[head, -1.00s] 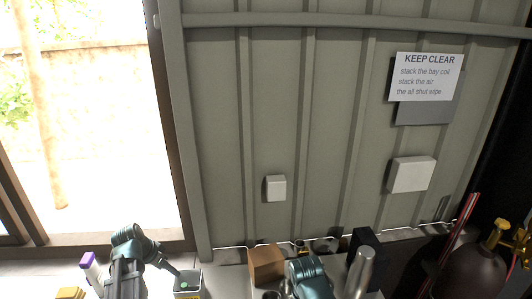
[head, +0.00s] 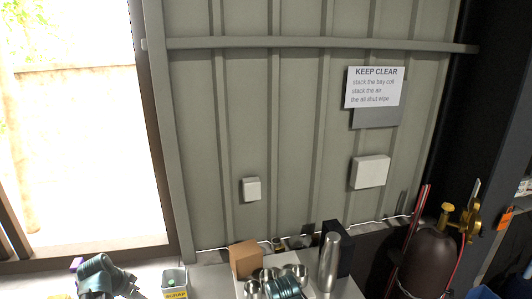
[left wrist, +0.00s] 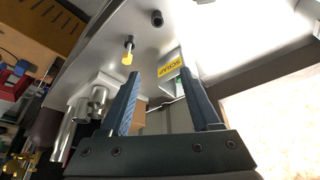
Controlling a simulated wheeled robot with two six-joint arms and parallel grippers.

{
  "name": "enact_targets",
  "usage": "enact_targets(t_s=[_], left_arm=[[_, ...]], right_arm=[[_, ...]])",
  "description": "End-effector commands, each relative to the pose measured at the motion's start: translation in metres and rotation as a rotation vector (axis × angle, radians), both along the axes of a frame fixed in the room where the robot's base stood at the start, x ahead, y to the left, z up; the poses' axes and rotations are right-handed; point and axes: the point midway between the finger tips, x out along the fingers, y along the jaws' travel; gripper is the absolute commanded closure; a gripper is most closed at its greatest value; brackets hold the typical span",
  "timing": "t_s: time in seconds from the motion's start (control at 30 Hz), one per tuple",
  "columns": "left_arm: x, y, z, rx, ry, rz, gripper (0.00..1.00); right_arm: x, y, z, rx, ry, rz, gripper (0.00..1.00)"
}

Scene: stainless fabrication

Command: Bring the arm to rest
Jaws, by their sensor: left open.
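My left gripper (left wrist: 160,90) is open in the left wrist view, with nothing between its two dark blue fingers. Beyond the fingertips stands the scrap bin (left wrist: 173,66) with its yellow label, apart from them as far as I can tell. In the head view, part of my left arm (head: 100,276) shows at the lower left, left of the scrap bin (head: 174,278); its fingers cannot be made out there. My right gripper is not in view.
A dark gas bottle (head: 428,262) with brass fittings stands at right. A yellow-tipped item (left wrist: 128,55) shows in the wrist view.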

Motion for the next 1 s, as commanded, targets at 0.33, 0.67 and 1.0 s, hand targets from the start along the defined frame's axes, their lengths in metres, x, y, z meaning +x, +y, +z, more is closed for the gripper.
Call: enact_targets(t_s=[0.33,0.67,1.0], left_arm=[[-0.001,-0.034,-0.022,-0.006,0.043,-0.010,0.36],[-0.009,-0.099,-0.064,-0.003,0.132,-0.020,0.36],[-0.055,-0.227,-0.154,0.075,0.300,-0.019,0.36]], right_arm=[[0.000,0.000,-0.019,0.000,0.000,0.002,0.50],[0.000,0.000,-0.055,0.000,-0.001,0.005,0.50],[0.000,0.000,-0.138,-0.002,-0.001,0.013,0.50]])
